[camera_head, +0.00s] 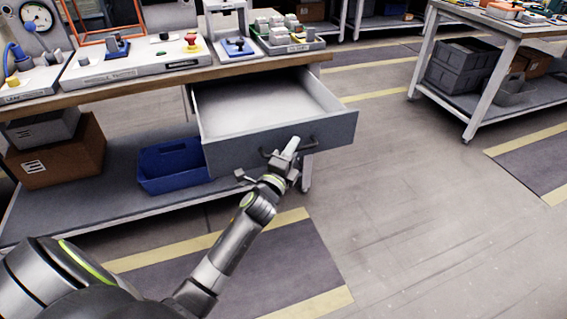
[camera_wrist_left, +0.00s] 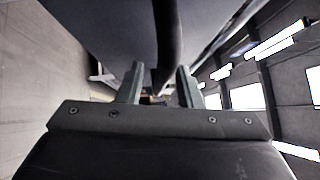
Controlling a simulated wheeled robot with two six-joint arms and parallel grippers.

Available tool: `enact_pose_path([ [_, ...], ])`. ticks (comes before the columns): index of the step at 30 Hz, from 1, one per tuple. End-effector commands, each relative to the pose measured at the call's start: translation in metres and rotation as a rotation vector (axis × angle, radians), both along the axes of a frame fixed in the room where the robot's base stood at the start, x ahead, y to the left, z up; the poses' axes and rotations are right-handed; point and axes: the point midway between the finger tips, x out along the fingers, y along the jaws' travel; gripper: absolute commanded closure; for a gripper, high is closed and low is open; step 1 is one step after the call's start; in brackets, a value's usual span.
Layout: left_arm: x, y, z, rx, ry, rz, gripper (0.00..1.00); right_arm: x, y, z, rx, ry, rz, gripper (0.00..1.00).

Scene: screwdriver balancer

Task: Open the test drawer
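The test drawer (camera_head: 230,144) is a grey box under the left workbench top, pulled well out, and its pale inside (camera_head: 265,100) looks empty. A dark bar handle (camera_head: 314,141) is on its front, partly hidden by my left gripper (camera_head: 290,150). In the left wrist view, the dark handle (camera_wrist_left: 168,35) runs down between the two fingers of my left gripper (camera_wrist_left: 160,85). The fingers stand apart, one on each side of the handle, with visible gaps, so the gripper looks open around it. My right gripper is in neither view.
The workbench top (camera_head: 150,87) holds test fixtures and a grey tray of blocks (camera_head: 285,35). A blue bin (camera_head: 172,165) and a cardboard box (camera_head: 60,150) sit on the lower shelf. Another bench (camera_head: 500,25) stands at the right. The floor between is clear.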

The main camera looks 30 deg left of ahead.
Motion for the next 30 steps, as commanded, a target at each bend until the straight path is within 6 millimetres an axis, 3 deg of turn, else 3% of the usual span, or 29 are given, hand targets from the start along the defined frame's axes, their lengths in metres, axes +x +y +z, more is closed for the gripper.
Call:
enact_pose_path([
  [5,-0.021,-0.001,-0.003,-0.001,0.004,0.001,0.68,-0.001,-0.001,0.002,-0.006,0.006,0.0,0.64],
  [21,-0.131,-0.009,-0.019,0.0,0.003,0.001,0.68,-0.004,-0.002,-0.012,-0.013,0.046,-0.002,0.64],
  [30,-0.166,-0.011,-0.024,0.0,0.003,0.001,0.68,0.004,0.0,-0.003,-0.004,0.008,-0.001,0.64],
])
